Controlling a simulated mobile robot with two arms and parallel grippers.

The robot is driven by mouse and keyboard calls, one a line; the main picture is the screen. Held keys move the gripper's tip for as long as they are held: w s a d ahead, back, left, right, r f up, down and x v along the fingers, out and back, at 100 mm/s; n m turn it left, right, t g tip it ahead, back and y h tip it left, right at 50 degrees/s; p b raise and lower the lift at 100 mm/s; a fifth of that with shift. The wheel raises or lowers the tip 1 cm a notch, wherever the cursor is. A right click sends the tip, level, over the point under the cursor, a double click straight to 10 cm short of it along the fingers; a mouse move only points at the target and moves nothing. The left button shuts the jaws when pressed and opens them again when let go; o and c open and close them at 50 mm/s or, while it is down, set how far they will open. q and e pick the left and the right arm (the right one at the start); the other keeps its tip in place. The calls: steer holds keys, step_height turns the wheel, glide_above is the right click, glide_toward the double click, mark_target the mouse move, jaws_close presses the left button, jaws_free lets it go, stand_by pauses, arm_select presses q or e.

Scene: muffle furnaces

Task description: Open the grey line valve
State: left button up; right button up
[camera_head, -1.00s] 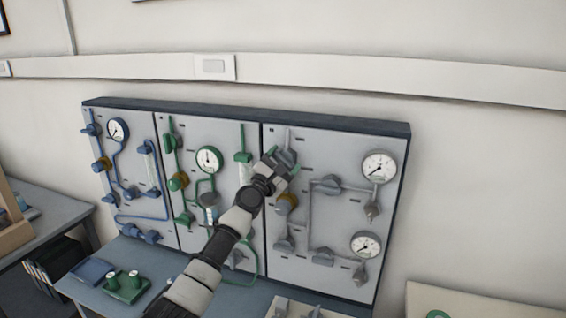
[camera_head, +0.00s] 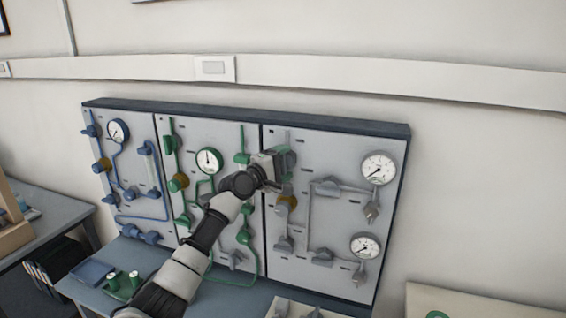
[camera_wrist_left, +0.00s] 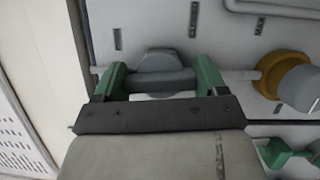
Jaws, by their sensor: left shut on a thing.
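The grey line valve (camera_wrist_left: 160,66) is at the upper left of the right-hand panel (camera_head: 340,145). In the left wrist view its grey handle sits between my green fingertips. My left gripper (camera_wrist_left: 160,82) is shut on this handle, with a finger on each side. In the head view the left gripper (camera_head: 284,160) hides most of the valve. Grey pipe (camera_head: 309,215) and further grey fittings (camera_head: 322,257) belong to the same panel. My right gripper is not in view.
Two dial gauges, an upper one (camera_head: 379,168) and a lower one (camera_head: 365,245), are on the right of the panel. A brass-coloured fitting (camera_wrist_left: 283,72) is close beside the gripper. Green (camera_head: 210,160) and blue (camera_head: 118,130) line panels stand to the left.

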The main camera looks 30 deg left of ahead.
arm_select(q)
steer(key=shift+m, duration=0.6)
steer(key=shift+f+g, duration=0.1)
steer(key=shift+g, duration=0.2)
steer(key=o, duration=0.9)
steer(key=s+b, duration=0.1)
steer(key=s, duration=0.2)
steer(key=s+a+b, duration=0.1)
steer(key=s, duration=0.3)
steer(key=s+b, duration=0.1)
steer(key=s, duration=0.2)
steer(key=shift+s+a, duration=0.3)
steer(key=shift+s, duration=0.05)
